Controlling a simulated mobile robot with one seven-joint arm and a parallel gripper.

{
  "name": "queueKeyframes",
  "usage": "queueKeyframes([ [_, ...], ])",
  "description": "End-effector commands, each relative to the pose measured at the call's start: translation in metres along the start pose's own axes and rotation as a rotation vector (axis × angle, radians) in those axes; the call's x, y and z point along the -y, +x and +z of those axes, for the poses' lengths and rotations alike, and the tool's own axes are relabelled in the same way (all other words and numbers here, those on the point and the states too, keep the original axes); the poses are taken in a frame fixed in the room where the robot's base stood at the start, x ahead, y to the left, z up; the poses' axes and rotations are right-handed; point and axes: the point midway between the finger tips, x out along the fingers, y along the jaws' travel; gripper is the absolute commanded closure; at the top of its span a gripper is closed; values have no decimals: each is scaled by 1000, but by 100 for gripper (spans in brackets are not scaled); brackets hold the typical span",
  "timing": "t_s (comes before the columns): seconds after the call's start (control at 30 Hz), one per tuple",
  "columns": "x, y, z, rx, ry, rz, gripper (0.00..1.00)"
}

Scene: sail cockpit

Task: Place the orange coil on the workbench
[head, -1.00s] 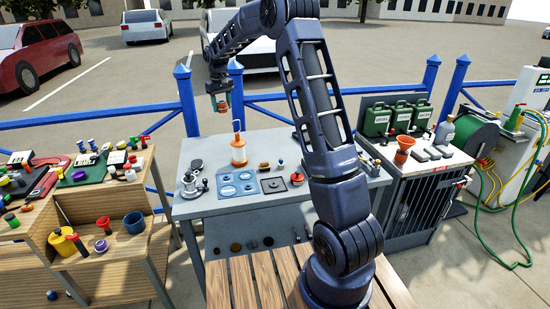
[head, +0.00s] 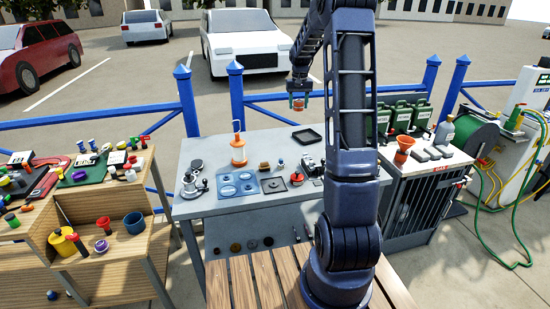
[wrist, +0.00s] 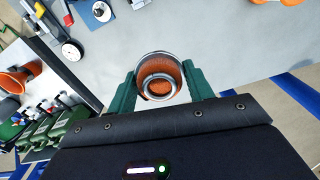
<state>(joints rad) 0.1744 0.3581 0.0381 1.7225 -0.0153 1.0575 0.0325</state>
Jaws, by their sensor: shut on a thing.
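The orange coil (wrist: 159,92) is between the green fingers of my gripper (wrist: 160,80) in the wrist view, with a grey metal ring around its end. In the head view my gripper (head: 298,96) is shut on the coil (head: 298,104) and holds it in the air, beyond the back edge of the grey workbench (head: 225,204). The workbench top also shows below and apart from the coil in the wrist view (wrist: 225,40).
On the workbench are an orange can (head: 238,152), blue plates (head: 237,185), a black tray (head: 307,136) and small parts. A blue railing (head: 265,97) runs behind. A cabinet with green canisters (head: 402,115) stands right, wooden shelves (head: 120,245) left. Bare top lies left of the tray.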

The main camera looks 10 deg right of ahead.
Motion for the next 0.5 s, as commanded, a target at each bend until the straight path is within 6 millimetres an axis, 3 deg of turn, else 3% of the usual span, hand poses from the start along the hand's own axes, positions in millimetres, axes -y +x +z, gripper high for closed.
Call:
queueKeyframes([
  [0.03,3,12,1,7,-5,-1,75],
  [0.37,4,51,0,5,-6,0,75],
  [0.5,4,76,1,7,-7,0,75],
])
